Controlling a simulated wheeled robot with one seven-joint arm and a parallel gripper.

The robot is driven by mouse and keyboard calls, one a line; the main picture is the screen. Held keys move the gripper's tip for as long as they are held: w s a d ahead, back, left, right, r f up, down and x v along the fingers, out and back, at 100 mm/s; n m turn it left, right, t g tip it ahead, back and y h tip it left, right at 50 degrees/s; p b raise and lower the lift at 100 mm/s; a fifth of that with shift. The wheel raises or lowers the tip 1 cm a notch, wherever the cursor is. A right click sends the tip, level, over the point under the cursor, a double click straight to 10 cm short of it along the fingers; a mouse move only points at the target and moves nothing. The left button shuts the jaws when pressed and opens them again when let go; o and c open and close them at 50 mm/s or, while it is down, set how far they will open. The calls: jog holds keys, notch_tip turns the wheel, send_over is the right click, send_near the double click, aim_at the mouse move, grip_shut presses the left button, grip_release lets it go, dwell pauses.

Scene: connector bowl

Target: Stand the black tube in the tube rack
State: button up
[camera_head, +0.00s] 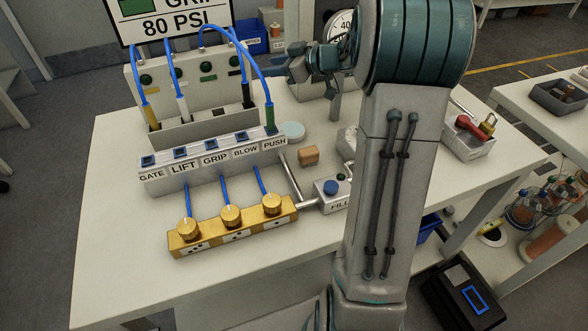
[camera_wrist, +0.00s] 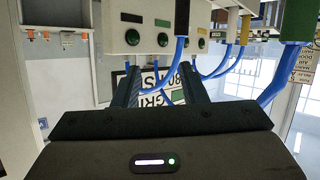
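The black tube (camera_head: 246,95) is upright with a blue hose at its top, at the right end of the grey rack (camera_head: 205,130). It also shows upside down in the wrist view (camera_wrist: 182,18); its lower end is not clear, so I cannot tell how it is seated. A yellow tube (camera_head: 153,117) and a white tube (camera_head: 183,108) stand in the rack. A green tube (camera_head: 269,118) stands at the PUSH position on the labelled block. My gripper (camera_head: 276,72) is to the right of the black tube, its fingers (camera_wrist: 158,88) apart and empty.
Blue hoses (camera_head: 262,68) arch from the back panel (camera_head: 205,65) near my gripper. The labelled block (camera_head: 212,162) and a brass block with knobs (camera_head: 232,228) are in front. A brown block (camera_head: 308,154) and a round pale disc (camera_head: 292,131) lie right of them.

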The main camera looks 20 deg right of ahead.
notch_tip(320, 180, up, 5)
jog(key=s+d+m+t+h, duration=0.1)
jog(key=m+t+h, duration=0.35)
jog(key=h, duration=0.25)
jog(key=s+d+f+m+g+h, duration=0.1)
jog(key=s+f+m+g+h, duration=0.2)
jog(key=s, duration=0.5)
jog(key=s+a+f+g, duration=0.3)
jog(key=s, duration=0.5)
jog(key=s+a+f+m+g, duration=0.1)
jog(key=s+a+f+g, duration=0.1)
jog(key=s, duration=0.6)
jog(key=s+a+f+m+g+y, duration=0.1)
jog(key=s+a+f+g, duration=0.2)
jog(key=s, duration=0.5)
jog(key=shift+a+f+g, duration=0.35)
jog(key=shift+a+g, duration=0.2)
jog(key=shift+a, duration=0.05)
